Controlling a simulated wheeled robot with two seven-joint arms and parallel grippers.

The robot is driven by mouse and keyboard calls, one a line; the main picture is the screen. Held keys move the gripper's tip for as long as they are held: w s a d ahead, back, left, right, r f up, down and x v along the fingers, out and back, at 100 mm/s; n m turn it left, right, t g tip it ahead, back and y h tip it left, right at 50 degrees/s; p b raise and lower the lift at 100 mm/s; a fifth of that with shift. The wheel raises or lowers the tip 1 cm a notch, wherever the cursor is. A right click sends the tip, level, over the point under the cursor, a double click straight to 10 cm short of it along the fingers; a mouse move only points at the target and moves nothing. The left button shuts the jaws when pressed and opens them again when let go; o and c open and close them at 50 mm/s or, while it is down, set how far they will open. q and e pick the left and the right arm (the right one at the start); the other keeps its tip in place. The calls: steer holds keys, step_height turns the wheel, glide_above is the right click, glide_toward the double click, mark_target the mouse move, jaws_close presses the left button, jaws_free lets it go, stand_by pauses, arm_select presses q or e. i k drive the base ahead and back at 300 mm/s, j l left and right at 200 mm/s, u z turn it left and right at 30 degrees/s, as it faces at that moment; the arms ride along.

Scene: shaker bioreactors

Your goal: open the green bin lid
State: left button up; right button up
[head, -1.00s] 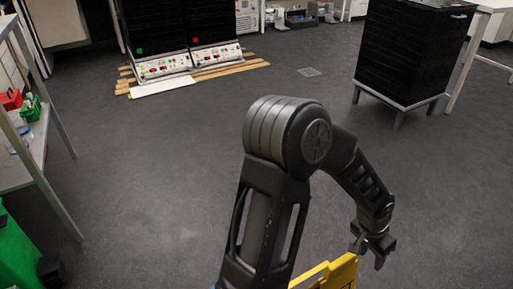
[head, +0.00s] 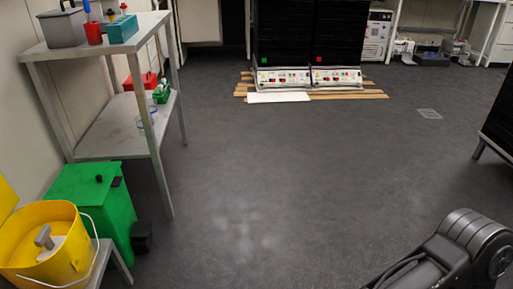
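The green bin (head: 118,222) stands on the floor at the left in the head view, beside a shelf table. Its green lid (head: 82,182) looks shut, with small dark parts on top. A black pedal-like block (head: 142,237) sits low at its right side. A yellow bucket in front hides the bin's lower left part. A dark link of one of my arms shows at the bottom right, far from the bin. Neither of my grippers is in view.
The yellow bucket (head: 75,255), with a wire handle, stands on a small grey stand (head: 100,262). A metal shelf table (head: 115,46) with lab items is behind the bin. Black stacked shakers (head: 307,30) stand farther back. The floor between is clear.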

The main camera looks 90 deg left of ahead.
mark_target(88, 184)
steer(key=u, duration=4.2)
